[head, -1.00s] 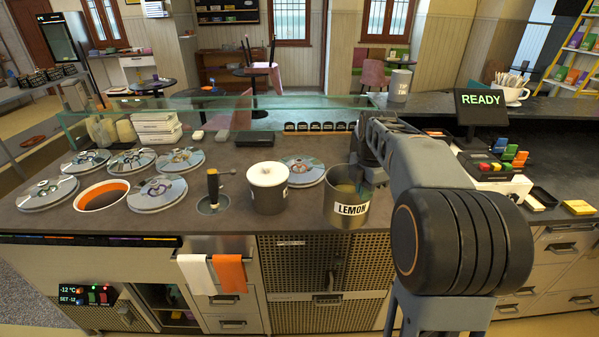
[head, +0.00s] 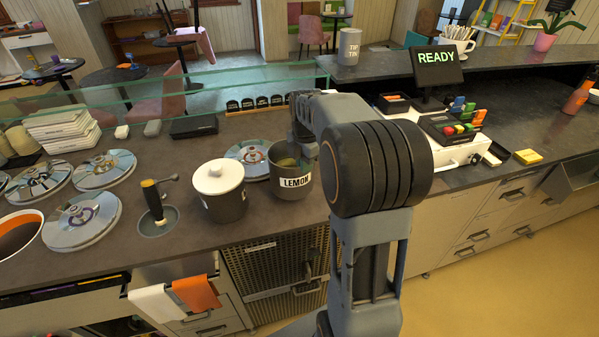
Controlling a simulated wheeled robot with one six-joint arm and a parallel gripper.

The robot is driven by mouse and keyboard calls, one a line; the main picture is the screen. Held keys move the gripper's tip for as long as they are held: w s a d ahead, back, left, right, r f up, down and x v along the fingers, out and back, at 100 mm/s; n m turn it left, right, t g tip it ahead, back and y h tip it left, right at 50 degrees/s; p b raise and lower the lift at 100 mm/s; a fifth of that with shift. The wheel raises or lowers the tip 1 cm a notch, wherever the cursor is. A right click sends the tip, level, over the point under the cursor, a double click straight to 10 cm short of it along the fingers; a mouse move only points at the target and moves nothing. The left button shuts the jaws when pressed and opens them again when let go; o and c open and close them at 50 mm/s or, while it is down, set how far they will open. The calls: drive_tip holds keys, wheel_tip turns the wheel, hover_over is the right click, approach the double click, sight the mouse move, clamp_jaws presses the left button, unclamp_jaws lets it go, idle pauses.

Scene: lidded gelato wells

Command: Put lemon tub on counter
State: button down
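The lemon tub (head: 278,187) is a grey metal cylinder with a white LEMON label and a pale yellowish inside. It is upright over the dark counter (head: 190,232), near its front edge, just right of a white-lidded pot (head: 220,200). I cannot tell whether its base touches the counter. My gripper (head: 302,148) is at the tub's back right rim, pointing down. Its fingertips are mostly hidden by the tub and my arm, so its grip is unclear.
Several round metal lids (head: 82,220) cover wells on the left. One well (head: 18,236) is open. A handled tool (head: 152,200) stands left of the pot. A READY screen (head: 437,62) and a register (head: 450,135) stand on the right.

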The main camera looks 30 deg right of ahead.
drive_tip(key=shift+f, duration=2.2)
drive_tip(key=c, duration=1.3)
unclamp_jaws()
drive_tip(key=shift+c, duration=0.2)
